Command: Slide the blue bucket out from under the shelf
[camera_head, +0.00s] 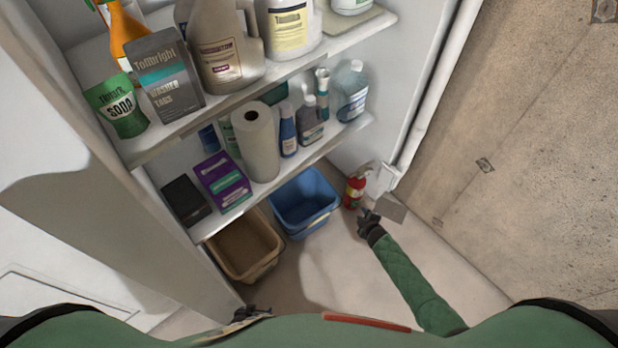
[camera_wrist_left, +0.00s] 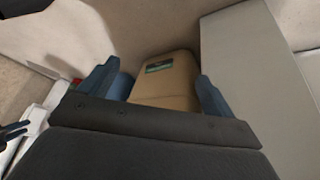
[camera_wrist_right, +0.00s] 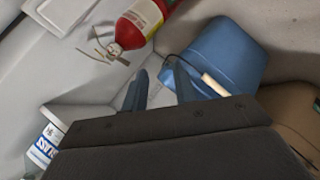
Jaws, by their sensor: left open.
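The blue bucket (camera_head: 292,227) stands on the floor below the lower shelf (camera_head: 290,172), upright, beside a tan bin. In the right wrist view the bucket (camera_wrist_right: 228,48) shows its outer wall and a thin wire handle with a pale grip (camera_wrist_right: 214,85). My right gripper (camera_head: 366,217) is low, to the right of the bucket and near the fire extinguisher. Its fingers (camera_wrist_right: 157,75) are partly apart with nothing seen between them; one finger overlaps the bucket handle in view, and contact cannot be told. My left gripper (camera_head: 252,311) is open and empty, in front of the tan bin (camera_wrist_left: 165,85).
The tan bin (camera_head: 243,276) stands left of the bucket. A red fire extinguisher (camera_head: 354,190) stands close on its right. A paper towel roll (camera_head: 256,143), bottles and boxes crowd the shelf above. Floor in front of the bucket is clear. A concrete wall (camera_head: 540,130) is at right.

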